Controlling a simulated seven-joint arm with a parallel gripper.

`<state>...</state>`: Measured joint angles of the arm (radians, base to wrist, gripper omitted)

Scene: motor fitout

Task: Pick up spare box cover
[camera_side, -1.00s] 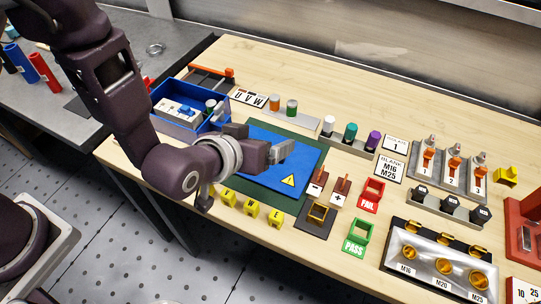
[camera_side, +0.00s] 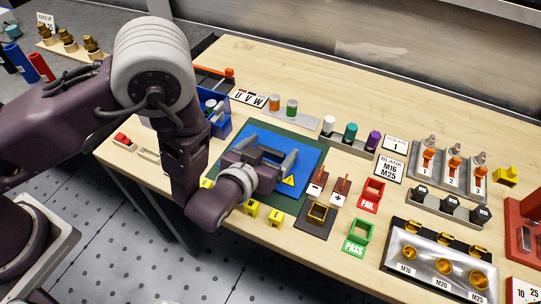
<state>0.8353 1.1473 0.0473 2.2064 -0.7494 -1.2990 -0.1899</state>
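The spare box cover (camera_side: 309,160) is a flat blue plate with a yellow warning triangle. It lies on a dark green mat (camera_side: 292,203) on the wooden bench. My gripper (camera_side: 272,147) is over the cover, with its two fingers spread apart and pointing towards the back of the bench. The gripper and wrist hide part of the cover's left and front area. I cannot tell whether the fingers touch the cover.
A blue open box (camera_side: 221,127) stands left, largely behind my arm. Yellow lettered blocks (camera_side: 274,217) line the front edge. Capped cylinders (camera_side: 350,134) stand behind.

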